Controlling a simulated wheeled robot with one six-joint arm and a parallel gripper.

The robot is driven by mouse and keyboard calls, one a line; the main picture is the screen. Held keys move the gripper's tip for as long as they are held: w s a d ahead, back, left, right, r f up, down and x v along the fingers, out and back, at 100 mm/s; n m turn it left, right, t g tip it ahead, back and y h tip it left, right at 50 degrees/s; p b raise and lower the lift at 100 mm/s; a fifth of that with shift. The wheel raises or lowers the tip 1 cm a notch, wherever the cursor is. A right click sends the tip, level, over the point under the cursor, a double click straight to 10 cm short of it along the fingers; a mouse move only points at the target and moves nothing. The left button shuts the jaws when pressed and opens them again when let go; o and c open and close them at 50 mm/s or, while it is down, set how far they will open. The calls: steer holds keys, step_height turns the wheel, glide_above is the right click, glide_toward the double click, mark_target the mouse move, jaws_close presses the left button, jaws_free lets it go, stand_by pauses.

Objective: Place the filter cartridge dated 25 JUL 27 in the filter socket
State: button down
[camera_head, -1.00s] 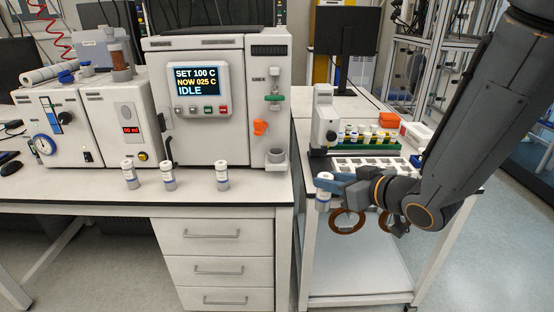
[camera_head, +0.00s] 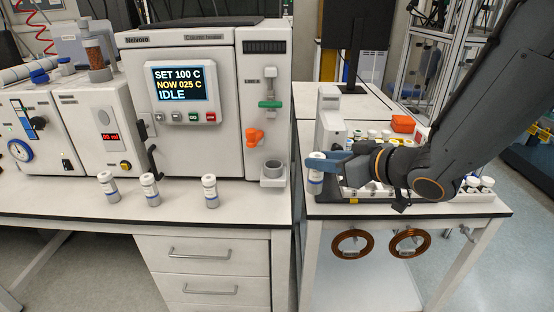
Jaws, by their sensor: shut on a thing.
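My gripper (camera_head: 322,164), with blue fingers, is shut on a white filter cartridge (camera_head: 316,182) with a grey lower part. It holds it upright at the left side of the right-hand cart. The date on it is too small to read. Three similar cartridges stand upright on the bench front: a left one (camera_head: 108,186), a middle one (camera_head: 149,189) and a right one (camera_head: 210,190). Their dates cannot be read either. A grey cup-shaped holder (camera_head: 272,171), which looks like the filter socket, sits low on the column heater's right side, left of my gripper. Its inside looks empty.
The column heater (camera_head: 185,135) reads IDLE, 25 C. An orange valve handle (camera_head: 254,136) and a green clamp (camera_head: 270,104) sit above the cup. A gap separates bench and cart (camera_head: 455,208). A white instrument (camera_head: 330,120) and vials stand behind my gripper.

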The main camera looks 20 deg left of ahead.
steer(key=r+p+x, duration=0.1)
steer(key=p+x, duration=0.1)
steer(key=x, duration=0.6)
steer(key=a+r+p+x, duration=0.1)
steer(key=r+p+x, duration=0.1)
steer(key=x, duration=0.7)
steer(key=shift+w+p, duration=0.45)
steer(key=shift+p, duration=0.1)
steer(key=shift+a+f, duration=0.15)
steer(key=shift+f, duration=0.1)
steer(key=shift+f, duration=0.1)
steer(key=c, duration=1.3)
jaws_free()
